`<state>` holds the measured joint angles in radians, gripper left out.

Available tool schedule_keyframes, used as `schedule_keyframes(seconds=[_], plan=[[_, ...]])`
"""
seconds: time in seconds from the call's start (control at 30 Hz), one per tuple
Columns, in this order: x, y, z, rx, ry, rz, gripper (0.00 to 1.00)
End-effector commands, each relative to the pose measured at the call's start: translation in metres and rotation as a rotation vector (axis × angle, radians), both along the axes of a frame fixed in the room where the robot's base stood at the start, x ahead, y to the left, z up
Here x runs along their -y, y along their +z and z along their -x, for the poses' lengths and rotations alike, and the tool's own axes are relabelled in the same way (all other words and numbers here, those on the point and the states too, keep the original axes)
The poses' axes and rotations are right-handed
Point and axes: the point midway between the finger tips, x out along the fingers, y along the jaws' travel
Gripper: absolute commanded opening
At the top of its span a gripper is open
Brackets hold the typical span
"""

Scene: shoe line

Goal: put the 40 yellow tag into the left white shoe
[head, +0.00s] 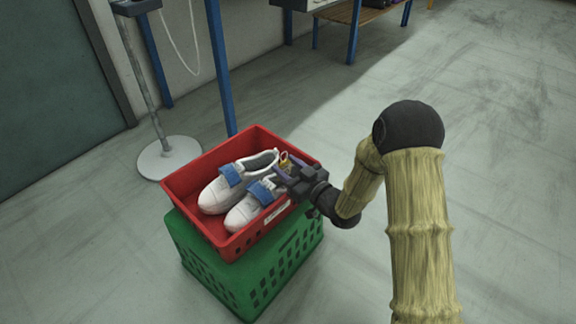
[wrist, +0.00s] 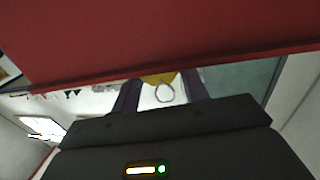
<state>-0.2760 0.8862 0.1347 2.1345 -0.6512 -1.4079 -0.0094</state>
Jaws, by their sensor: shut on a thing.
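Two white shoes with blue straps lie side by side in a red crate (head: 197,221). The left white shoe (head: 214,195) is the farther one, its dark opening toward the upper right. The right white shoe (head: 241,214) is nearer, its heel end hidden by my gripper (head: 281,174). My gripper is shut on the yellow tag (head: 284,160), over the right part of the crate, right of the left shoe's opening. The tag (wrist: 158,78) also shows between the dark fingers in the wrist view, with a grey loop. Its number cannot be read.
The red crate stands on a green crate (head: 245,279). A blue post (head: 220,70) rises just behind it, and a stand with a round white base (head: 169,158) is at the left. A red surface (wrist: 150,40) fills the top of the wrist view. Floor to the right is clear.

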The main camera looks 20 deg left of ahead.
Motion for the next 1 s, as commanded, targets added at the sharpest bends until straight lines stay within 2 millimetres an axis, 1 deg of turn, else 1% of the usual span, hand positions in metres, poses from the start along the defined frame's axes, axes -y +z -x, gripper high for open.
schedule_keyframes(seconds=[0.03,0.23,0.63,0.67,0.7,0.77,0.8,1.0], plan=[[0.0,-0.006,0.0,0.0,0.0,0.0,0.22],[0.0,-0.016,0.0,0.0,0.001,-0.001,0.22],[0.0,-0.018,0.0,0.0,0.001,-0.001,0.22],[0.0,-0.018,0.0,0.0,0.0,-0.001,0.48],[0.0,-0.018,0.0,0.0,0.0,-0.001,0.56],[0.0,-0.018,0.0,0.0,0.0,-0.001,0.68],[0.0,-0.018,0.0,0.0,0.0,-0.001,0.7],[0.0,-0.018,0.0,-0.001,0.0,-0.001,0.7]])
